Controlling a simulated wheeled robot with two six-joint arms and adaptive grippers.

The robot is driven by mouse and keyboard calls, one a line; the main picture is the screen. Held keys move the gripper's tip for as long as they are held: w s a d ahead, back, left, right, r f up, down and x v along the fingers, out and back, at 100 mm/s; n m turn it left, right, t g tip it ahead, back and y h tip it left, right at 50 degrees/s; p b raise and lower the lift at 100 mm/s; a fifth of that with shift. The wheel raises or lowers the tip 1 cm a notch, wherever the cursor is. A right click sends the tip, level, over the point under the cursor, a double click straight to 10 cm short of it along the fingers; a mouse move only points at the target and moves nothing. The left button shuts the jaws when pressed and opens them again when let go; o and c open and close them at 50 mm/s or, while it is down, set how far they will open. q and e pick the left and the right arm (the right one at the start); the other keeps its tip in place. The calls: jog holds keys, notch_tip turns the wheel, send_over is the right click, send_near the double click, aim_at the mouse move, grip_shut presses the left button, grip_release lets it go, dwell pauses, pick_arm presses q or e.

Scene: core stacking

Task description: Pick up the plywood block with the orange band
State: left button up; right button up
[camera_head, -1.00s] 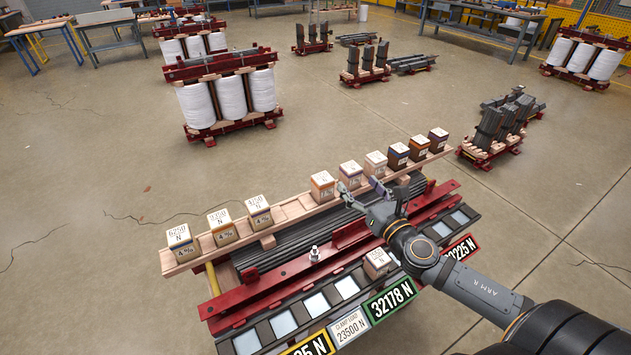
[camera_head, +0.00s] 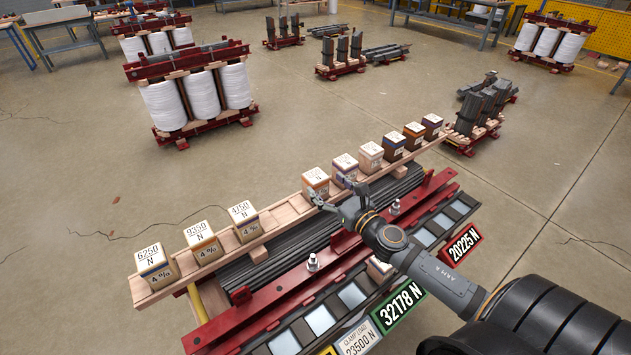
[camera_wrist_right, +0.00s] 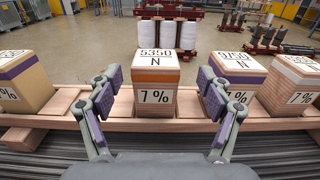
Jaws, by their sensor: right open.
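The plywood block with the orange band (camera_wrist_right: 156,83) stands upright on a wooden rail in the right wrist view, marked 5350 N and 7 %. It also shows in the head view (camera_head: 315,180). My right gripper (camera_wrist_right: 158,85) is open, with one finger on each side of the block's near face. A gap shows on both sides, and the block rests on the rail. In the head view the right gripper (camera_head: 334,198) is close to the block from the near right. My left gripper is not in view.
A purple-banded block (camera_wrist_right: 238,78) stands close right of the orange-banded one, and another block (camera_wrist_right: 20,82) stands to its left. The wooden rail (camera_head: 285,217) holds several more blocks. Red beams and a bolt (camera_head: 313,262) lie nearer. Open floor lies beyond.

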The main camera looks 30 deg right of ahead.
aim_at(322, 182)
jog(key=w+p, duration=0.3)
jog(key=shift+a+r, duration=0.35)
jog(key=shift+a, duration=0.05)
jog(key=shift+w+a+f, duration=0.1)
jog(key=shift+w+f, duration=0.05)
jog(key=shift+f, duration=0.1)
jog(key=shift+w+p, duration=0.15)
jog(key=shift+p, duration=0.15)
jog(key=w, duration=0.1)
jog(key=w+p, duration=0.1)
jog(key=w, duration=0.1)
jog(key=w+p, duration=0.1)
jog(key=w, duration=0.1)
jog(key=shift+a+f, duration=0.3)
jog(key=shift+a, duration=0.1)
jog(key=shift+s, duration=0.1)
jog(key=shift+c, duration=1.3)
jog(key=c, duration=1.2)
